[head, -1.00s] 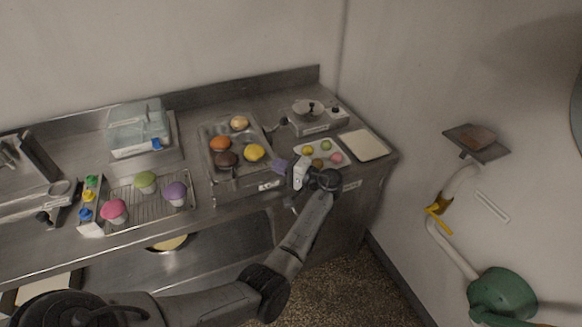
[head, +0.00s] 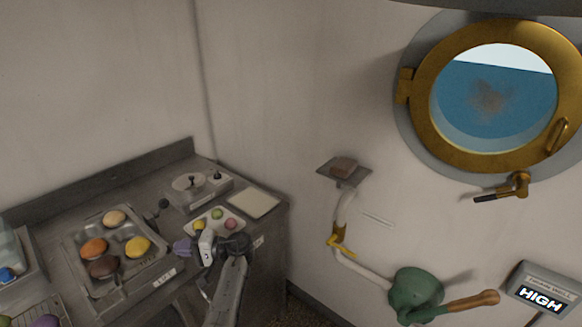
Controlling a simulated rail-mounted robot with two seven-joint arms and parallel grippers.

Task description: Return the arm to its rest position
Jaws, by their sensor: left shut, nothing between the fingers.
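My left arm comes up from the bottom of the head view. Its gripper (head: 189,247) is at the front edge of the steel counter (head: 160,195), beside the small tray with several coloured round pieces (head: 222,213). The gripper is shut with nothing held. The fingertips look purple and point left, toward the muffin tin. My right gripper is not in view.
A green wall fixture (head: 415,290), a wall shelf (head: 343,171) and a brass porthole (head: 420,110) are at right.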

